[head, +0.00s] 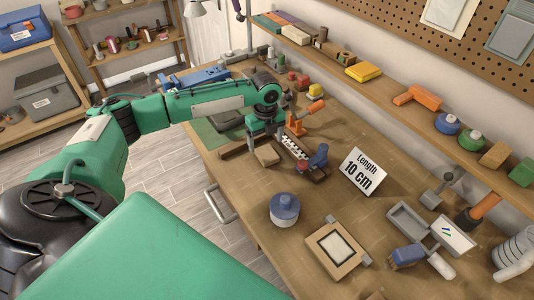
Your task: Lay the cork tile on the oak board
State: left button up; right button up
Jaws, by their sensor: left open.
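My left gripper (262,133) points down over the workbench at the end of my green arm. It is open. Just below it lies a small tan block (267,155), which may be the cork tile; I cannot tell whether the fingers are around it or only above it. A wooden board with a pale, dark-edged square (337,248) lies nearer the front of the bench. It may be the oak board, but I cannot tell for sure. My right gripper does not show.
A white "Length 10 cm" card (362,172) and a round blue container (284,208) stand on the workbench (270,240). Grey trays (408,222) lie at right. A shelf (400,100) runs along the wall.

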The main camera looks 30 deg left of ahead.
aim_at(267, 153)
pick_arm(q)
jog(key=shift+f+p, duration=0.35)
jog(key=shift+f, duration=0.15)
notch_tip(267, 153, down, 4)
jog(key=shift+w+r+p, duration=0.15)
jog(key=shift+p, duration=0.6)
jog(key=shift+d+f, duration=0.1)
jog(key=shift+f, duration=0.35)
jog(key=shift+c, duration=0.4)
jog(key=c, duration=1)
